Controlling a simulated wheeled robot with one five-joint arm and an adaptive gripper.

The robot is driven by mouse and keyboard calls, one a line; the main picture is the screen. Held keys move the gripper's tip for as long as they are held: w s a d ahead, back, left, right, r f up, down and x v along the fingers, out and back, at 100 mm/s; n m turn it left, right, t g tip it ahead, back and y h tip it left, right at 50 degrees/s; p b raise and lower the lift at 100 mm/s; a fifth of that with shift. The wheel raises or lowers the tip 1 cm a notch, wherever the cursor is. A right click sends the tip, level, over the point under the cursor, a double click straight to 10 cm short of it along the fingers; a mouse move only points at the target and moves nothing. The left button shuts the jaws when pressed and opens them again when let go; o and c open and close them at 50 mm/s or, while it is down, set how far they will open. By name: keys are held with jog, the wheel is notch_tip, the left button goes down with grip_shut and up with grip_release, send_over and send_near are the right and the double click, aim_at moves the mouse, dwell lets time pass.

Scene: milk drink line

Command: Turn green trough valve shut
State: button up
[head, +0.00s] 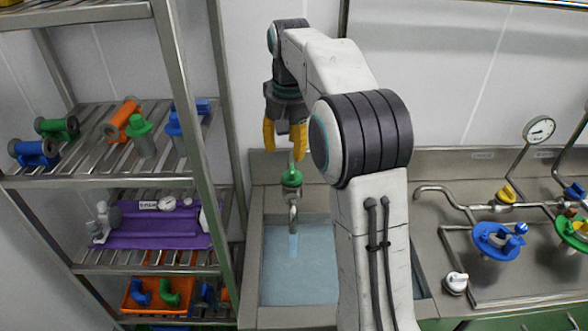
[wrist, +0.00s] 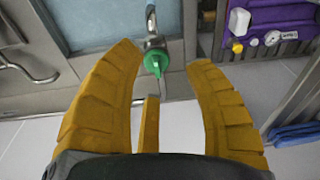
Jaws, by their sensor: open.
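The green trough valve (head: 291,178) sits on top of the metal spout (head: 293,213) at the back of the water trough (head: 250,270). In the wrist view the green valve (wrist: 155,62) shows just beyond and between my fingertips, with a thin stem pointing toward me. My gripper (head: 285,150) has yellow fingers, points down and is open above the valve. The wrist view shows the fingers (wrist: 165,65) spread apart with nothing between them. A stream of water seems to run from the spout into the trough.
A metal rack (head: 195,130) with coloured fittings stands close on the left; a purple mat (head: 150,238) lies on its middle shelf. On the right counter are a blue handwheel (head: 488,240), a green handwheel (head: 572,232), pipes and a gauge (head: 539,130).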

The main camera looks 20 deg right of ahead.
jog(key=m+g, duration=0.1)
send_over(292, 174)
jog(key=f, duration=0.4)
jog(key=w+f, duration=0.1)
jog(key=f, duration=0.1)
jog(key=shift+d+f+p, duration=0.35)
jog(key=shift+f, duration=0.05)
jog(key=shift+w+d+f, duration=0.1)
jog(key=shift+d+f, duration=0.05)
jog(key=shift+f, duration=0.1)
jog(key=shift+w+d+f+m, duration=0.1)
jog(key=shift+f+m, duration=0.2)
jog(key=shift+f, duration=0.25)
jog(key=shift+f+b, duration=0.75)
jog(key=shift+f, duration=2.65)
jog(key=shift+c, duration=0.2)
grip_shut()
